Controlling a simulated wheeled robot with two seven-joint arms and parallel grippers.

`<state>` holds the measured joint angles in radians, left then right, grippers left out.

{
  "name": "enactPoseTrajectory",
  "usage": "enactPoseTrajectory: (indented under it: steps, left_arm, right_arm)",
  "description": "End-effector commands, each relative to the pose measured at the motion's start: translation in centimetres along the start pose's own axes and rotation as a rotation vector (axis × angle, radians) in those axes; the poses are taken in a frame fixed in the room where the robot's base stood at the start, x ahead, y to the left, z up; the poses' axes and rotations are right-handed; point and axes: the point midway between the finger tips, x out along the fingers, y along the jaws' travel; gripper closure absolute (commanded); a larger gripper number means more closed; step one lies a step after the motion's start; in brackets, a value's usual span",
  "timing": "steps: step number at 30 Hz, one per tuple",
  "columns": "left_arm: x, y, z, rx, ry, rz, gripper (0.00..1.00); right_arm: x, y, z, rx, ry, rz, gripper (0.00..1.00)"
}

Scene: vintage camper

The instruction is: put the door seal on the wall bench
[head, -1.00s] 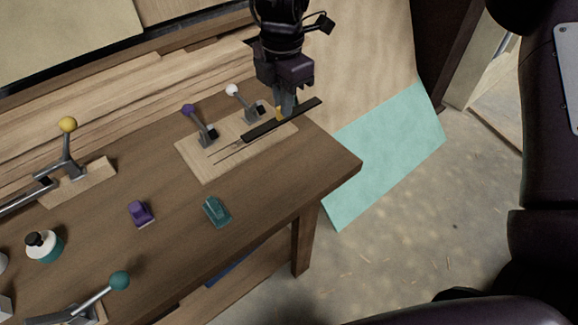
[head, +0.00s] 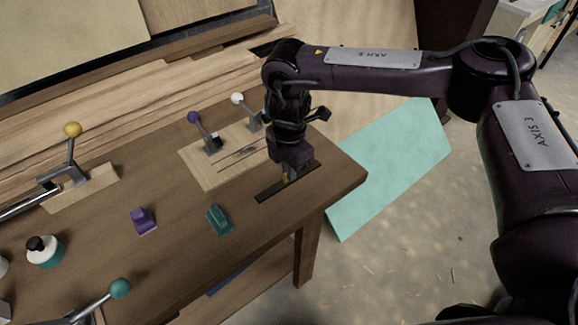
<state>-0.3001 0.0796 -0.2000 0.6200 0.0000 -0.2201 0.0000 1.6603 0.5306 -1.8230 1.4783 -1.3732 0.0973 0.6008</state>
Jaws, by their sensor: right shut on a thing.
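The door seal (head: 269,192) is a thin, straight, dark strip. It lies at or just above the top of the brown wooden wall bench (head: 175,180), near the bench's right end. I cannot tell whether it touches the wood. My right gripper (head: 288,177) points down and is shut on the strip near its middle, hiding part of it. My left gripper is not in view.
A pale board with two toggle clamps (head: 225,155), knobs purple and white, sits just behind the seal. A teal block (head: 219,219), a purple block (head: 144,221) and a bottle (head: 44,251) stand to the left. A mint panel (head: 392,165) leans beyond the bench's right end.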

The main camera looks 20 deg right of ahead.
Motion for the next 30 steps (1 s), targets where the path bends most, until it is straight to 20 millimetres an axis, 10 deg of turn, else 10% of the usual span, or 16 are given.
enactPoseTrajectory:
  steps: [10,15,30]
  left_arm:
    - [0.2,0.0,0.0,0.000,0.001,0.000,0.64]
    - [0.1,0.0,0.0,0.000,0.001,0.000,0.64]
    - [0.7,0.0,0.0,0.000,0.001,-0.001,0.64]
  right_arm:
    - [0.5,0.0,0.0,-0.001,0.000,0.001,1.00]
    - [0.3,0.0,0.0,-0.001,0.000,0.001,0.70]
    - [-2.0,0.1,0.0,-0.001,0.001,0.005,0.70]
